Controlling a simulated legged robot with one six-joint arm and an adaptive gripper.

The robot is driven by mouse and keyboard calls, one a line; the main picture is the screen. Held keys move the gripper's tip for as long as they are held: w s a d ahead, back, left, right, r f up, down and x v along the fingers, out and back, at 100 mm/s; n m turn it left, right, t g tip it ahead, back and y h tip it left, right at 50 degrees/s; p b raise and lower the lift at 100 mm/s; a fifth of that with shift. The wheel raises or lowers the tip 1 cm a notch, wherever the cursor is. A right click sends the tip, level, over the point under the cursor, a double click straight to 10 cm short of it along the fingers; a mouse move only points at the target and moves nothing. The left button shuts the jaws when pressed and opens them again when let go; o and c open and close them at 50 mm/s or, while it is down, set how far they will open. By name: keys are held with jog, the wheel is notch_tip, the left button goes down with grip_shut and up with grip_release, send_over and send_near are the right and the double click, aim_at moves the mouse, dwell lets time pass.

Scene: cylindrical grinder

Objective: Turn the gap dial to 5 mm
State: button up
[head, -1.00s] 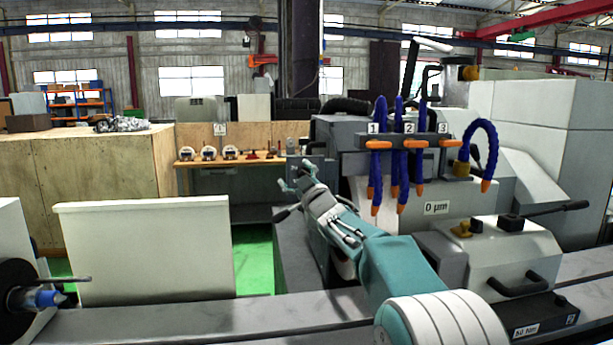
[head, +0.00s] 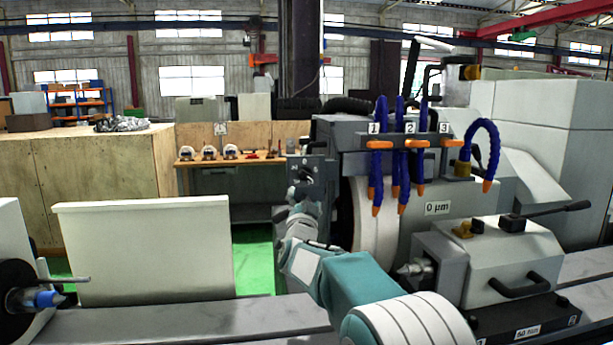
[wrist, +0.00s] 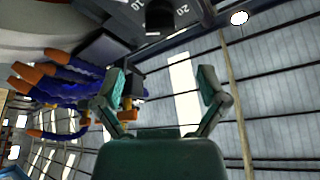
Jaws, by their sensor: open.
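The gap dial is a dark plate with a black knob (wrist: 160,16) at the top of the wrist view. White marks 10 and 20 show beside the knob; its setting cannot be read. In the head view the dial plate (head: 306,170) faces me on the left end of the grey machine housing, small and partly covered by my gripper. My gripper (wrist: 163,84) is open and empty, its two teal-padded fingers spread apart. The knob lies beyond the fingertips, not between them. In the head view my gripper (head: 300,195) is just below the dial plate.
Blue coolant hoses (head: 399,150) with orange tips hang right of the dial; they also show left of my fingers in the wrist view (wrist: 60,85). A white grinding wheel (head: 372,222) is right of my forearm. A tailstock (head: 495,262) stands at right, a white panel (head: 145,250) at left.

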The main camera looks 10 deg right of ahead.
aim_at(306, 177)
jog(key=shift+x, duration=5.35)
jog(key=c, duration=1.1)
